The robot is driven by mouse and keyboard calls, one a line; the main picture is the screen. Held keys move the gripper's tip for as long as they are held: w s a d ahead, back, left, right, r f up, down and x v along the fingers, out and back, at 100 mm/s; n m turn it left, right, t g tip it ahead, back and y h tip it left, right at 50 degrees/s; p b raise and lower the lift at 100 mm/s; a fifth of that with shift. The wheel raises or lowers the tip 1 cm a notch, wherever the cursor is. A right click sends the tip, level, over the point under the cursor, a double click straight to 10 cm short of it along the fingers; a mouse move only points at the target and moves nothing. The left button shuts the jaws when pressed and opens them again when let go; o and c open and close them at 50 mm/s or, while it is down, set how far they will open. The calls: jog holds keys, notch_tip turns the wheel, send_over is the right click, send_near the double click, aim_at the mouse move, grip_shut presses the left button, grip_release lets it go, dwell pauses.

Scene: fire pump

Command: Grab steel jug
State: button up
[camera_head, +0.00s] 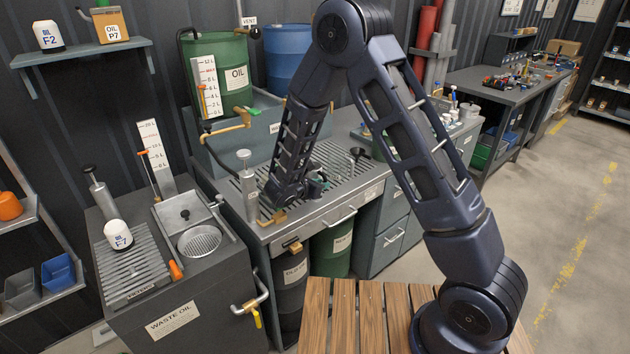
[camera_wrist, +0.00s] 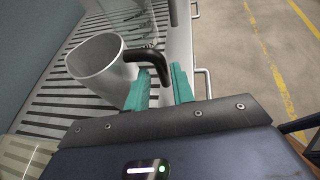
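The steel jug (camera_wrist: 97,62) shows in the wrist view as a grey, wide-mouthed vessel with a black handle (camera_wrist: 148,56) on its right side. It stands on the slatted drain top of the bench. My gripper (camera_wrist: 160,88) has two teal fingers spread apart, with the lower end of the black handle between them. The handle looks very near the right finger; I cannot tell whether it touches. In the head view my gripper (camera_head: 316,184) is small and partly hidden by my arm over the slatted bench, and the jug's body cannot be made out there.
A clear vessel (camera_wrist: 124,6) stands beyond the jug. A dark funnel (camera_head: 357,153) sits farther right on the bench (camera_head: 345,203). A metal pump (camera_head: 247,180) stands at its left front edge. A green oil drum (camera_head: 220,72) and a blue drum (camera_head: 287,55) are behind.

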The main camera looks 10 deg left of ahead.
jog(key=shift+x, duration=2.4)
jog(key=shift+s+d, duration=0.1)
grip_shut()
jog(key=shift+r, duration=0.25)
